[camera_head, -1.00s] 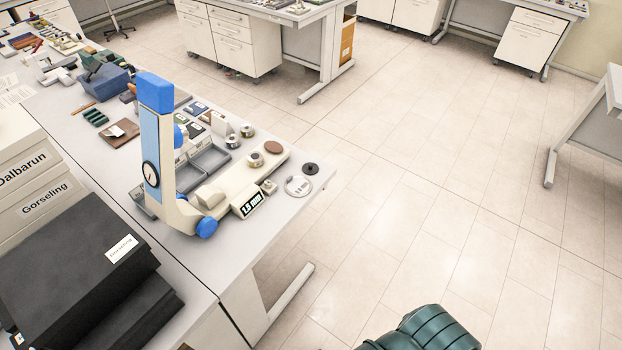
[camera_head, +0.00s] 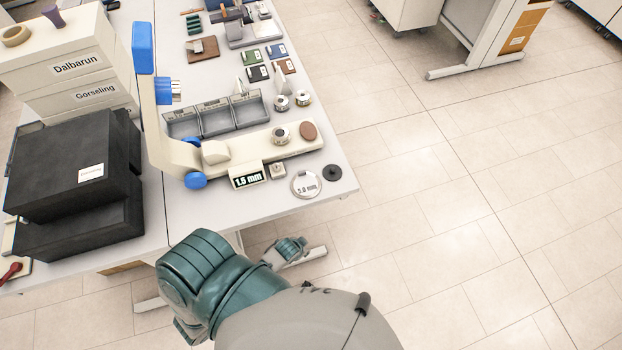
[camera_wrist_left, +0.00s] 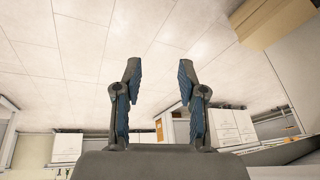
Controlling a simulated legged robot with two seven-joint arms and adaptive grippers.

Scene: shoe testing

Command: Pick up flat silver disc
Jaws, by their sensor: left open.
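The flat silver disc (camera_head: 306,184) lies on the table's front right corner in the head view. A marking in mm is printed on its face, too small to read surely. It lies beside a small black disc (camera_head: 332,173) and in front of the beige gauge base. In the left wrist view my left gripper (camera_wrist_left: 159,75) is open and empty, its two fingers apart, with no disc near it. A teal and grey arm of mine shows low in the head view, its far part below the table's edge. No clear right gripper shows.
A gauge (camera_head: 152,110) with a blue-topped post and a 1.5 mm display stands left of the disc. Grey bins (camera_head: 215,118) and small metal cylinders are behind. Black boxes (camera_head: 75,180) stand at left. Open floor lies to the right.

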